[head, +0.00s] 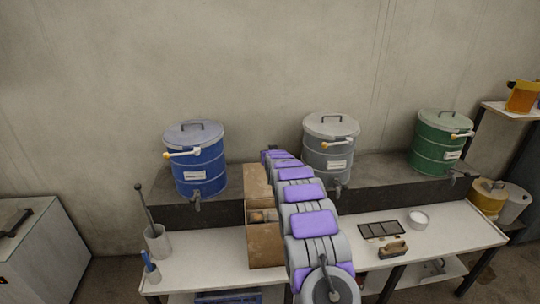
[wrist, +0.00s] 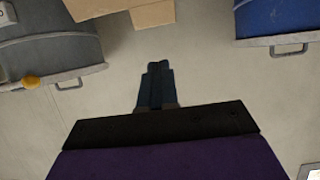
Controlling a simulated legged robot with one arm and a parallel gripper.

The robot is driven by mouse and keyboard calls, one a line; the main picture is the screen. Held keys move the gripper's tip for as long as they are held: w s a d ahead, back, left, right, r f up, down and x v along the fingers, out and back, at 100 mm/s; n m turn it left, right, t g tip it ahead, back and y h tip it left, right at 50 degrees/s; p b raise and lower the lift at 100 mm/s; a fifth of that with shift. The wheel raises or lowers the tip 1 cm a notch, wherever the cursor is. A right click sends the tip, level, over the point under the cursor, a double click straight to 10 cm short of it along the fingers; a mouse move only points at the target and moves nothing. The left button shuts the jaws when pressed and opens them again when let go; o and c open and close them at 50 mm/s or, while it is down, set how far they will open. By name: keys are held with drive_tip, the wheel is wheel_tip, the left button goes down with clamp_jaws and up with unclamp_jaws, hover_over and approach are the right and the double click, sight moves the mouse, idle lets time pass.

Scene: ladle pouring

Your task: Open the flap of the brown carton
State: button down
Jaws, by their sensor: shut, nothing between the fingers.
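The brown carton (head: 266,248) stands on the white bench, left of my arm in the head view. A brown panel, which looks like its flap (head: 257,181), stands up at the carton's back. The top is at least partly open, and small items (head: 262,216) show inside, too small to name. My arm covers the carton's right side. In the wrist view, a brown cardboard edge (wrist: 152,14) shows at the top. My gripper (wrist: 158,66) is shut and empty, its fingertips pointing toward that cardboard with a visible gap in the picture. In the head view, the fingers cannot be made out.
A blue drum (head: 198,160), a grey drum (head: 328,145) and a green drum (head: 438,140) stand on the raised shelf. A cup with a ladle (head: 158,240), a dark tray (head: 381,230), a brush (head: 393,250) and a white bowl (head: 418,219) are on the bench.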

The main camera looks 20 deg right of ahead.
drive_tip(key=shift+r+p+v, duration=0.25)
drive_tip(key=shift+p+v, duration=0.1)
drive_tip(key=shift+v, duration=2.3)
